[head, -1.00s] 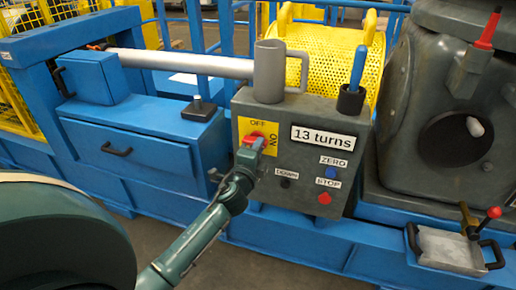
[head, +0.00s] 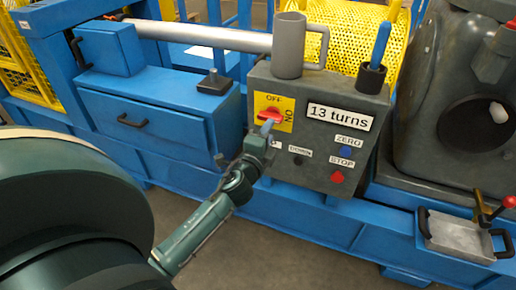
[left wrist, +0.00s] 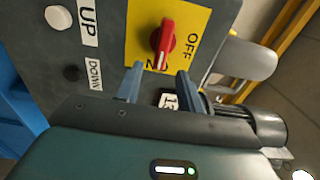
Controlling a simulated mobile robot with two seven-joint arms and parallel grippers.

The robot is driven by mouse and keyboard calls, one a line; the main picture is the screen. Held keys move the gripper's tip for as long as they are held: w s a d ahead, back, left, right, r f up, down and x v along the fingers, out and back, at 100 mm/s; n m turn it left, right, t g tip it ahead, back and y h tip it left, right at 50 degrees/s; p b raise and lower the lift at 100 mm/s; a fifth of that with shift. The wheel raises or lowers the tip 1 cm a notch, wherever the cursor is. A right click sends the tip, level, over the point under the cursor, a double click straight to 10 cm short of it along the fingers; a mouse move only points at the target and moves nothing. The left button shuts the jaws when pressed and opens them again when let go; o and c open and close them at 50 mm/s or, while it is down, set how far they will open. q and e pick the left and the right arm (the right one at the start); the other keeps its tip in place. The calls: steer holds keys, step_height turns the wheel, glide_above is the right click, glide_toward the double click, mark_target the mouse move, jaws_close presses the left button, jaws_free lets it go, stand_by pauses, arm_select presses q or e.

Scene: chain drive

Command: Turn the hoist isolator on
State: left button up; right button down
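The hoist isolator is a red rotary knob (head: 270,114) on a yellow plate (head: 284,125) marked OFF at the top and ON at the right, on the grey control box (head: 328,165). In the left wrist view the red knob (left wrist: 165,42) lies with its long axis towards the ON label, a pale mark at that end; OFF is off to its side. My left gripper (left wrist: 157,78) is open and empty, its two fingers apart, just short of the knob and partly covering the ON label. It also shows in the head view (head: 266,130). My right gripper is not in view.
The box carries a "13 turns" display (head: 339,117), a blue ZERO button (head: 345,152) and a red STOP button (head: 337,177). A white UP button (left wrist: 59,17) is beside the plate. A grey cup (head: 289,45) and a holder with a blue-handled tool (head: 381,42) stand on top.

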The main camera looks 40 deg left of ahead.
arm_select(q)
steer(key=v, duration=0.8)
steer(key=shift+s, duration=0.2)
steer(key=shift+d, duration=0.1)
